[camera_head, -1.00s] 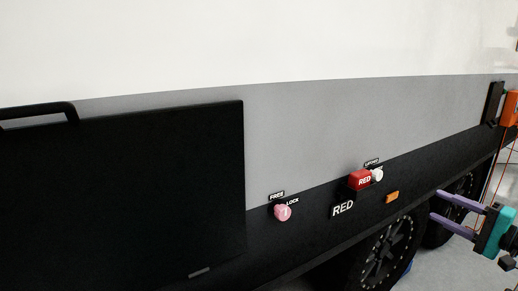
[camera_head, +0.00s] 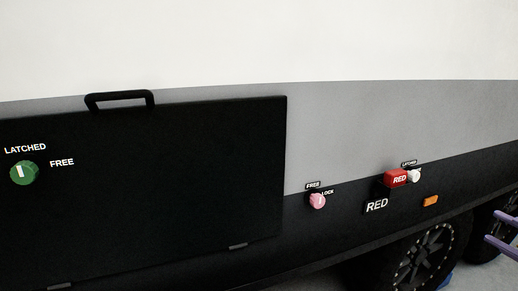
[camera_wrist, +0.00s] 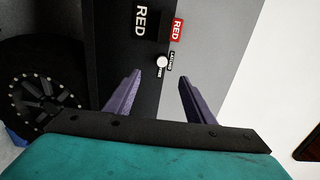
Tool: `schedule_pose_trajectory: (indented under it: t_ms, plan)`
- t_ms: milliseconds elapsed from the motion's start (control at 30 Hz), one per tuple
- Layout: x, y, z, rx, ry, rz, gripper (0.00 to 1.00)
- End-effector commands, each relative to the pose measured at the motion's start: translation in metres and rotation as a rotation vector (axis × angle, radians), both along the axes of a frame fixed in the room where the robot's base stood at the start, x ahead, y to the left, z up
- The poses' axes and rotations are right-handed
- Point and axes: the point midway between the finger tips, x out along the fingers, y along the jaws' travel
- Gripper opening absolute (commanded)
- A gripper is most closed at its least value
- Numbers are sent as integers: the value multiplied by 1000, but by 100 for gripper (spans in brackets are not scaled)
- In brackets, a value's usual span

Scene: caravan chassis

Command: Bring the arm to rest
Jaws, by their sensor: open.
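My gripper (camera_wrist: 153,97) shows in the wrist view with its two purple fingers spread apart and nothing between them. In the head view only the tips of the purple fingers (camera_head: 506,232) show at the right edge, to the right of the orange marker. The fingers are apart from the caravan side. Beyond them in the wrist view are a white knob (camera_wrist: 162,61) and a red block labelled RED (camera_wrist: 177,30). The rest of my arm is out of the head view.
The caravan side has a black hatch (camera_head: 180,180) with a handle (camera_head: 120,99), a green knob (camera_head: 24,172), a pink knob (camera_head: 317,201), a red block (camera_head: 396,179), a white knob (camera_head: 414,176) and an orange marker (camera_head: 430,201). Wheels (camera_head: 425,255) stand below.

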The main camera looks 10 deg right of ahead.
Motion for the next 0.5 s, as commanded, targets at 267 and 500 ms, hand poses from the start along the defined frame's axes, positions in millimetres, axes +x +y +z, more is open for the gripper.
schedule_pose_trajectory:
  t_ms: [267,500]
  plan:
    - [26,14,-29,15,56,30,49]
    - [57,34,-69,30,134,71,49]
